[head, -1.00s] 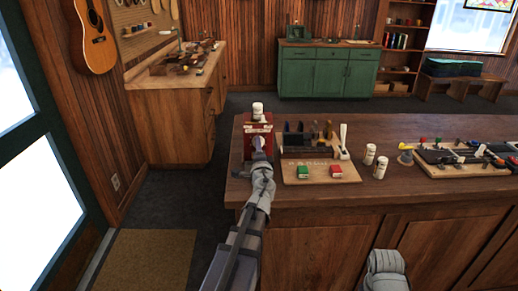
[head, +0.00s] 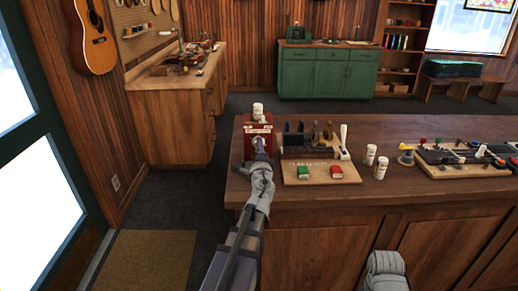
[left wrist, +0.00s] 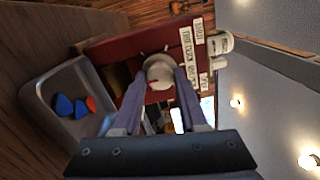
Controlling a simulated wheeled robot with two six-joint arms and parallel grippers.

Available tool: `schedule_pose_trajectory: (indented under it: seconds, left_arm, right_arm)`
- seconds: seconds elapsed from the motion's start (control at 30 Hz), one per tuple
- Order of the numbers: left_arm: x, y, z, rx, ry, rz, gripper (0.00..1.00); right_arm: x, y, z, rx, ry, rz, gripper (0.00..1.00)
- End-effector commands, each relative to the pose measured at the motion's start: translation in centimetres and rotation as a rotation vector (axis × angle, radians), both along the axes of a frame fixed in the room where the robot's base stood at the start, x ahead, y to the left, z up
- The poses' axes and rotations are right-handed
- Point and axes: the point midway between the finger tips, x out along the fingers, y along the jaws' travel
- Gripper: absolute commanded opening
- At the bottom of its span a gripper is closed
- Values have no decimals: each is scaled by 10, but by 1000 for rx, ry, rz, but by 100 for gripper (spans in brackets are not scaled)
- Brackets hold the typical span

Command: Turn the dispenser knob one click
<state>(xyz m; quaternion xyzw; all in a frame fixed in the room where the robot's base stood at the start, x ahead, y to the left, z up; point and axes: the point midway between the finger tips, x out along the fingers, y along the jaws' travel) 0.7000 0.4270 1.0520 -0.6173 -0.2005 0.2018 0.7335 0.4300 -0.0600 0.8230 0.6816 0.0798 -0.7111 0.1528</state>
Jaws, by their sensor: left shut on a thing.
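The red dispenser (head: 250,147) stands at the left end of the wooden counter, with a white bottle (head: 258,111) on top. Its front is tilted in the left wrist view (left wrist: 115,50), with white printed labels (left wrist: 193,52) beside the round pale knob (left wrist: 158,68). My left gripper (head: 260,149) reaches the dispenser's front; in the left wrist view its fingers (left wrist: 160,82) are shut on the knob, one on each side. A metal tray (left wrist: 45,88) below holds blue picks (left wrist: 64,104) and a red one (left wrist: 91,103). The knob is hidden in the head view.
Right of the dispenser, a wooden board (head: 313,179) holds tools and a green and a red block.

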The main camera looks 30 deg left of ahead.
Motion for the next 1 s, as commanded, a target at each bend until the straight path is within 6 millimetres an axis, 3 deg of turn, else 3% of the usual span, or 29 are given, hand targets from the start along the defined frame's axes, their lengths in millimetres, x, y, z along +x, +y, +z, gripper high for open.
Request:
schedule_pose_trajectory:
  seconds: [0.1, 0.13, 0.4, 0.77, 1.0]
  left_arm:
    - [2, 2, 1, 2, 0, 4, 0]
    - [2, 2, 1, 2, 0, 4, 43]
    - [2, 1, 1, 0, 0, 2, 72]
    - [-4, -2, 0, -1, -1, 0, 72]
    - [-30, -19, -2, -2, -1, 0, 72]
  right_arm:
    - [0, 0, 1, 0, 0, 0, 46]
    - [0, 0, 1, 0, 0, 0, 46]
    - [0, 0, 0, 0, 0, 0, 46]
    - [0, 0, 0, 0, 0, 0, 46]
    - [0, 0, -2, 0, 0, 0, 46]
